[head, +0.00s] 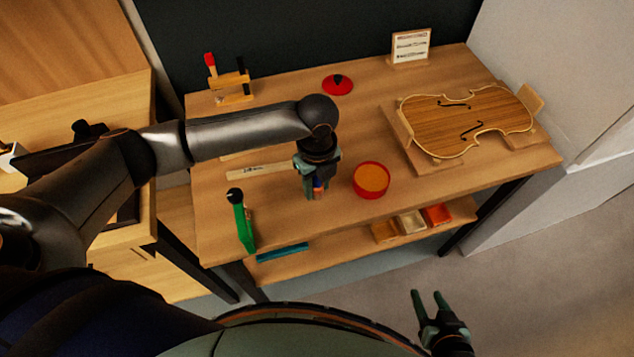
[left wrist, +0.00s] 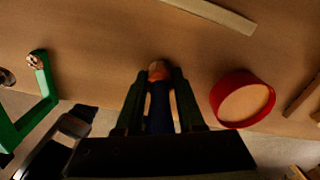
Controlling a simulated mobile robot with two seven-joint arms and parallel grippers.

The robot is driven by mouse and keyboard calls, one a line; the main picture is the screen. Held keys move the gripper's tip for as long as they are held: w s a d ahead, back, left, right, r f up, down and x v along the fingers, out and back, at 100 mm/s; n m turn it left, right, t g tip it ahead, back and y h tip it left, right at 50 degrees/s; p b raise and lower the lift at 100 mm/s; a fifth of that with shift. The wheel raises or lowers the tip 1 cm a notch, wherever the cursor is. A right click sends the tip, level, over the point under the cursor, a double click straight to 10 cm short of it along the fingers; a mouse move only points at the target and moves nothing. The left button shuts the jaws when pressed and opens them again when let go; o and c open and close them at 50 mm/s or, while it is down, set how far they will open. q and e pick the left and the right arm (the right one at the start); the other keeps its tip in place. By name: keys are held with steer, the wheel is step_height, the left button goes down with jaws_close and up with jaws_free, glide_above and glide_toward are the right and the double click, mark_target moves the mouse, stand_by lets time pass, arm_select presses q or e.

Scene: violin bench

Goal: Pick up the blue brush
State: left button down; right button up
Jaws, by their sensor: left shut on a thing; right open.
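My left gripper (head: 314,192) is over the front middle of the bench, pointing down, and is shut on the blue brush (head: 319,184). In the left wrist view the brush (left wrist: 159,108) shows as a dark blue shaft with an orange-tan end between the two fingers (left wrist: 158,90). The fingers hide much of it, and I cannot tell whether it touches the bench top. My right gripper (head: 432,302) is open and empty, low in front of the bench, away from the brush.
A red bowl (head: 371,193) stands just right of the left gripper. A violin body (head: 470,118) rests on supports at right. A red lid (head: 337,92) lies at the back.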

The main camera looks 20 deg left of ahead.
mark_target(319, 185)
arm_select(q)
steer(key=shift+r, duration=0.1)
steer(key=shift+r, duration=0.45)
steer(key=r, duration=0.2)
steer(key=shift+d+r, duration=0.2)
steer(key=shift+r, duration=0.1)
steer(key=s+d+r, duration=0.6)
steer(key=d+r, duration=0.3)
steer(key=d, duration=0.3)
steer(key=shift+d+r, duration=0.15)
steer(key=shift+r, duration=0.05)
